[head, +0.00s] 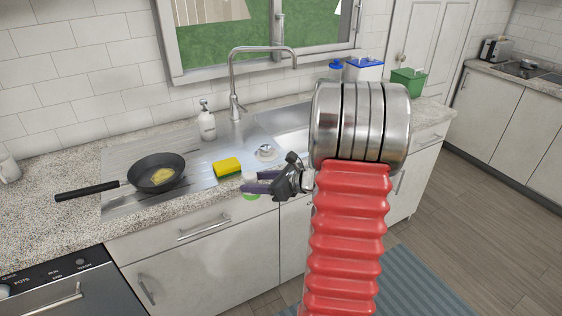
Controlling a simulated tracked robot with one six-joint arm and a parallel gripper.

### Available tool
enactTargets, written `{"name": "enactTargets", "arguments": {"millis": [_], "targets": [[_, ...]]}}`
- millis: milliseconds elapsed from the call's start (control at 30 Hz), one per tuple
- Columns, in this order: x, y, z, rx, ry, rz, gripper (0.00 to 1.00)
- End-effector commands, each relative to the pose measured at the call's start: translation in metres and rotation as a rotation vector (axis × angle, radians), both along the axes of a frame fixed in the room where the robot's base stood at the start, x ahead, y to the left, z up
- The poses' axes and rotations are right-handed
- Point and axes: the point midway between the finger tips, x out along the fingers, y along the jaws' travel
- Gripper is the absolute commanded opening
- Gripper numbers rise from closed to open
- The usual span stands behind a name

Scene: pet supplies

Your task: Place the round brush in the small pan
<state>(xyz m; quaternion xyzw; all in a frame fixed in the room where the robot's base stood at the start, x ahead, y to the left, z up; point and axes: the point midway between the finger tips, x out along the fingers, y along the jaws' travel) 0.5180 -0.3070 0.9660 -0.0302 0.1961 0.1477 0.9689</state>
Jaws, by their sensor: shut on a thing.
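The small pan (156,187) is black with a long handle pointing left. It rests on the steel drainboard and has something yellow in it. My gripper (250,188), with purple fingers, is in front of the counter edge, right of the pan and below the sponge. It is shut on a small green and white thing, which seems to be the round brush (250,196). The fingers hide part of it, so its full shape cannot be told.
A yellow and green sponge (227,167) and a white soap bottle (206,122) stand between pan and sink. A tall faucet (236,85) rises behind. A round metal piece (265,152) sits by the sink. Blue (363,70) and green (407,82) containers stand far right.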

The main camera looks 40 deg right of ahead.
Motion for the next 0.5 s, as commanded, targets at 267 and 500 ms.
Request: {"name": "enactTargets", "arguments": {"millis": [267, 500], "targets": [[0.014, 0.123, -0.048, 0.007, -0.001, 0.255, 0.21], [0.023, 0.217, -0.085, 0.007, -0.002, 0.456, 0.21]]}}
